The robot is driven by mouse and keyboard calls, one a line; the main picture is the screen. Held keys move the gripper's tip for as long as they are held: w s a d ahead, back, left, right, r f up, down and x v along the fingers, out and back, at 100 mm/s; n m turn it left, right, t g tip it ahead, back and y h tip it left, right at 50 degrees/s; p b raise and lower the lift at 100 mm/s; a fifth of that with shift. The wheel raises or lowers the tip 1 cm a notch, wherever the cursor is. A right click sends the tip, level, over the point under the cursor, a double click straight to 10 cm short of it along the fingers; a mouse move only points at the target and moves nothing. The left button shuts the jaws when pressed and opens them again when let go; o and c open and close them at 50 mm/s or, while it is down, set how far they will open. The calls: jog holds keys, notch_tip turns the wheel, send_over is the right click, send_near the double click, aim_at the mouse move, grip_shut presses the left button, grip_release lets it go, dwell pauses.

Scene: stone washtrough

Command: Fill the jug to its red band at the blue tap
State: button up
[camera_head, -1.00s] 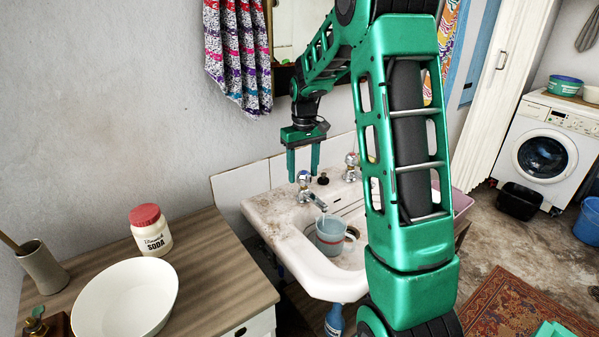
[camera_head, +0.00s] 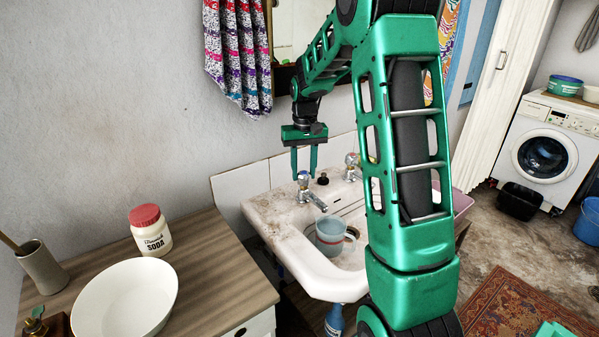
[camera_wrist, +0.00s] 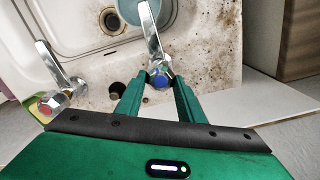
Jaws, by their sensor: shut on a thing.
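My gripper (camera_head: 304,170) is lowered over the blue tap (camera_head: 309,189) at the back of the stone trough (camera_head: 279,232). In the wrist view my gripper (camera_wrist: 158,84) has its fingers closed on either side of the blue-topped knob (camera_wrist: 160,81). The jug (camera_head: 330,229), pale blue-grey, stands upright in the basin below the spout's end. Its rim and part of its inside show at the top edge of the wrist view (camera_wrist: 128,28).
A second tap with a red top (camera_wrist: 46,108) stands beside the blue one, with a dark round plug (camera_head: 323,179) between them. A wooden counter (camera_head: 215,270) at left holds a white bowl (camera_head: 125,298) and a soda jar (camera_head: 150,232).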

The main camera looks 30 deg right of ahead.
jog(key=shift+a, duration=0.2)
jog(key=o, duration=1.1)
jog(key=shift+c, duration=0.2)
jog(key=shift+d, duration=0.1)
jog(key=shift+r, duration=0.15)
notch_tip(320, 180, up, 11)
jog(key=shift+f, duration=0.2)
jog(key=shift+w, duration=0.1)
